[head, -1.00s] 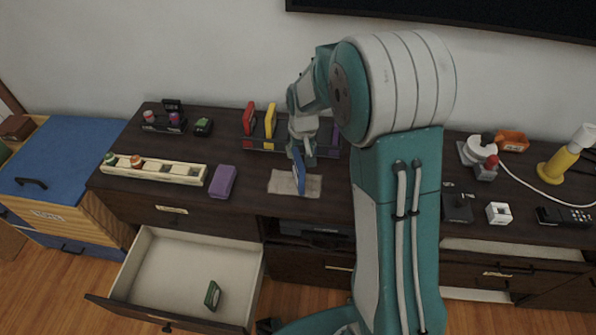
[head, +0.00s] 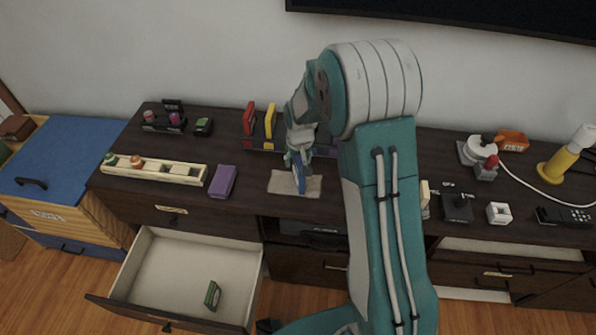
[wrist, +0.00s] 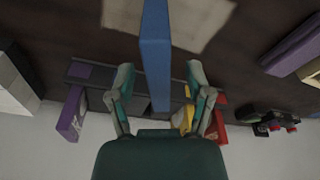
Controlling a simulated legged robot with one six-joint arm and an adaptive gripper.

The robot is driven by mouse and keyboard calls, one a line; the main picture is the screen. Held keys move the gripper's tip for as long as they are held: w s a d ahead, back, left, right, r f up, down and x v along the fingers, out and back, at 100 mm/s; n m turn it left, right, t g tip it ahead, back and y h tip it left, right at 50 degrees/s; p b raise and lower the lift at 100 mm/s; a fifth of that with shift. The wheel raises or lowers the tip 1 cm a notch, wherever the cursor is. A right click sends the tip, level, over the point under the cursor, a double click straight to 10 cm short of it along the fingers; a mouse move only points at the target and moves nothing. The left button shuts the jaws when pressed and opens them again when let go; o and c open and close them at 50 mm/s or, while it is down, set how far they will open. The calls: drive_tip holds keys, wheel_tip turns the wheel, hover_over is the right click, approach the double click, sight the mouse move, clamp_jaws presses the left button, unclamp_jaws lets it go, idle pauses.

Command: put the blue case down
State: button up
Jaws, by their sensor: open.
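The blue case (head: 299,180) is thin and stands on edge at the beige mat (head: 313,187) on the dark cabinet top. In the wrist view the blue case (wrist: 156,58) runs between the fingers of my gripper (wrist: 158,80), which are spread with a gap on each side of it. In the head view my gripper (head: 297,160) is right above and around the upper part of the case. The mat (wrist: 190,18) also shows beyond the case in the wrist view. The case's lower edge contact is hard to make out.
A dark rack (head: 257,143) with red and yellow cases stands behind. A purple case (head: 222,182) and a pale tray (head: 155,170) lie to the left. An open drawer (head: 190,262) with a green item juts out below.

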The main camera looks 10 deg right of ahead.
drive_tip(key=shift+f, duration=0.15)
clamp_jaws()
idle(0.4)
